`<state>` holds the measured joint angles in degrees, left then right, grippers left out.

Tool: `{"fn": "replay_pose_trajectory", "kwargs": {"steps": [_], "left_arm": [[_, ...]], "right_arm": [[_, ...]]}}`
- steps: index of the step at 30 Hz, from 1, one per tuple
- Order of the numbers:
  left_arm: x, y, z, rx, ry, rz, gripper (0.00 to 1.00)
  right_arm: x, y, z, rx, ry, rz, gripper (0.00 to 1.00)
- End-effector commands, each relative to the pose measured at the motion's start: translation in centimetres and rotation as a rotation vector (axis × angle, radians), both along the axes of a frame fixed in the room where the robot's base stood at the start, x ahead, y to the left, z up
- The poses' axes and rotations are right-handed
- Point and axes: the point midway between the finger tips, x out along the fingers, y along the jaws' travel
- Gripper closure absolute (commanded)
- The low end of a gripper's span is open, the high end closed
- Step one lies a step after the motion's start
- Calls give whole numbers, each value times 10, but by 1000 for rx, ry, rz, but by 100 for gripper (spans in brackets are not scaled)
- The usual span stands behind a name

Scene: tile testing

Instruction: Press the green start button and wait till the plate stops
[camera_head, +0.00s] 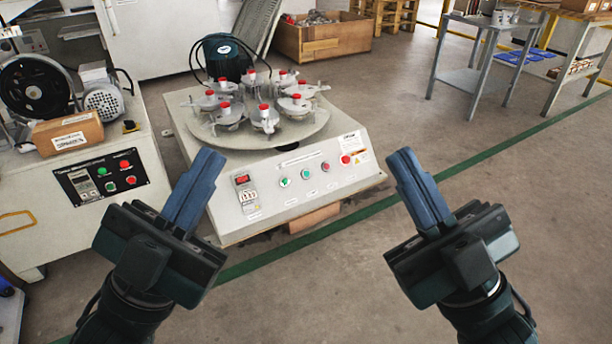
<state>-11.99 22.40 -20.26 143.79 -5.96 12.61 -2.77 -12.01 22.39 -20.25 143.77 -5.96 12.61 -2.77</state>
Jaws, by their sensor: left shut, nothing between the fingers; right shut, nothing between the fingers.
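A white tile-testing machine (279,160) stands on the floor in the middle. Its round plate (258,138) carries several metal weights with red tops (229,113). The sloped front panel has a green button (285,183), a second greenish button (306,174), a small red button (325,166) and a larger red button (345,159). I cannot read which label marks start. My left gripper (207,164) is shut and empty, in front of the panel's left end. My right gripper (403,162) is shut and empty, right of the panel. Neither visibly touches a button.
Another machine (100,170) with its own green and red buttons stands at the left, a cardboard box (68,133) on top. A wooden crate (320,40) and metal tables (480,55) stand behind. The floor at the right is clear, crossed by a green line (480,158).

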Motion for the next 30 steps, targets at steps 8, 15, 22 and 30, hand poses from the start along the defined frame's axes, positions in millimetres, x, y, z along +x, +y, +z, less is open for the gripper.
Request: {"fn": "replay_pose_trajectory", "kwargs": {"steps": [8, 15, 22, 30], "left_arm": [[0, 0, 0, 0, 0, 0, 100], [3, 0, 2, -3, 50, 1, 100], [9, -5, -48, -36, 494, 20, 100], [-1, -7, -84, -49, 698, 27, 100]], "right_arm": [[0, 0, 0, 0, 0, 0, 100], [3, 1, 2, 3, 49, -1, 100], [9, 5, -47, 37, 493, -19, 100], [-1, 7, -84, 48, 698, -27, 100]]}}
